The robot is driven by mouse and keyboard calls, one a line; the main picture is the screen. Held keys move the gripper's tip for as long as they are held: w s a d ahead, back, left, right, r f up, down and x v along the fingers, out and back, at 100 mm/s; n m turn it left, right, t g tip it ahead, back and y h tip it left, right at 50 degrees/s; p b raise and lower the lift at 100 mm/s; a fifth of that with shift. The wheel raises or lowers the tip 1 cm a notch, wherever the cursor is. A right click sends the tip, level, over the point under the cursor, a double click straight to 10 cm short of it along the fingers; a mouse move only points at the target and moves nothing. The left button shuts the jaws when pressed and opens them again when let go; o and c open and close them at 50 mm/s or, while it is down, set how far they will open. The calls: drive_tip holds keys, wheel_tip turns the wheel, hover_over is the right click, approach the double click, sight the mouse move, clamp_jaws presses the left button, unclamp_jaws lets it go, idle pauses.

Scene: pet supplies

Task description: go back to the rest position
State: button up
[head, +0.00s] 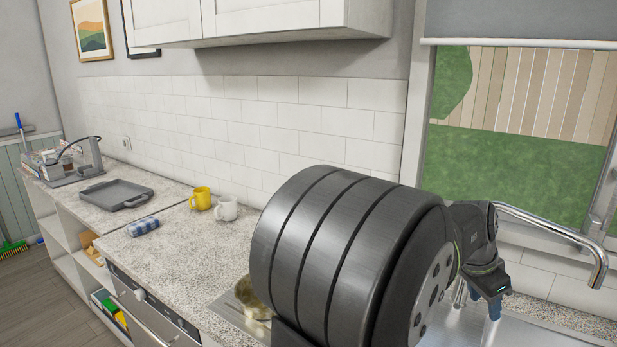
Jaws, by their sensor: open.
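My gripper (479,302) is at the right in the head view, over the sink (530,328), beside the curved metal tap (560,232). It points downward with bluish fingertips. It is open, and I see nothing held between the fingers. My large dark arm fills the middle foreground and hides much of the counter and part of the sink.
The speckled counter (185,262) carries a yellow mug (201,198), a white mug (227,209), a folded blue checked cloth (143,227) and a grey tray (115,194). A dish rack (72,163) stands at the far left. A metal bowl-like object (250,296) is partly hidden.

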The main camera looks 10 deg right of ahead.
drive_tip(key=w+a+r+n+t+y, duration=0.1)
drive_tip(key=w+a+r+n+t, duration=0.2)
drive_tip(key=w+a+n, duration=0.5)
drive_tip(key=shift+w+a+r+n, duration=0.4)
drive_tip(key=shift+w+a+r, duration=0.15)
drive_tip(key=shift+w+a, duration=2.25)
drive_tip(key=shift+o, duration=0.5)
drive_tip(key=shift+d, duration=0.1)
